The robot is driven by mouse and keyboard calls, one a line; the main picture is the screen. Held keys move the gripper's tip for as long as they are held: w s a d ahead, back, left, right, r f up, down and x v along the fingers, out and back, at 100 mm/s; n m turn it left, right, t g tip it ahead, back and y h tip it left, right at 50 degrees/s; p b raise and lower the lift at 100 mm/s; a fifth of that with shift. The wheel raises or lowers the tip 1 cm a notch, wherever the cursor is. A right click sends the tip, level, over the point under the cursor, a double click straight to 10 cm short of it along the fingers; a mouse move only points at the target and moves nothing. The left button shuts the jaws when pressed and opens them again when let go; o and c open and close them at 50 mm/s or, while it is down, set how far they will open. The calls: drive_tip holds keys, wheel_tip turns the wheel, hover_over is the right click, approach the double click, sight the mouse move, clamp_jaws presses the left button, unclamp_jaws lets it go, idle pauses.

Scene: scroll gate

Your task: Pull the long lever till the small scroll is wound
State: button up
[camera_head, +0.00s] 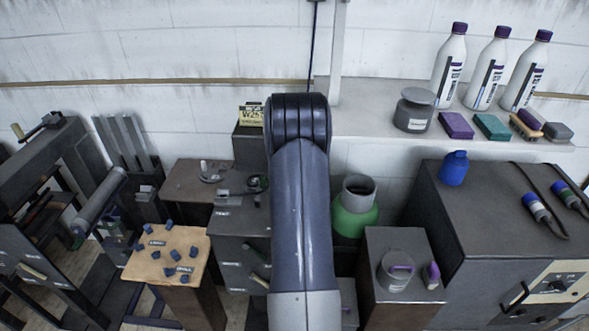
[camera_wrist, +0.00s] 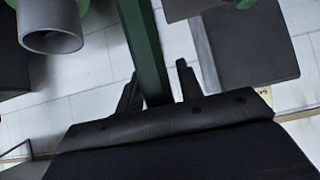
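In the wrist view, my gripper (camera_wrist: 158,88) has its two dark fingers apart. A long dark green bar (camera_wrist: 142,40) runs down the picture between or behind them, with a narrow gap to the right finger; I cannot tell whether they touch it. I cannot tell whether this bar is the long lever. My gripper is hidden in the head view, where my arm fills the middle. No scroll can be made out for certain. A grey roller (camera_head: 100,205) sits on the dark machine at the left.
A wooden-topped stand (camera_head: 205,243) holds several small blue pieces. A dark cabinet (camera_head: 228,228) stands beside my arm. A green container (camera_head: 352,222) is right of it. A shelf (camera_head: 368,122) with bottles and blocks and a large dark machine (camera_head: 490,210) fill the right.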

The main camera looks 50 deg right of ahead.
drive_tip(key=shift+o, duration=0.5)
drive_tip(key=p+v, duration=0.1)
drive_tip(key=v, duration=0.9)
drive_tip(key=shift+s+a+r, duration=0.25)
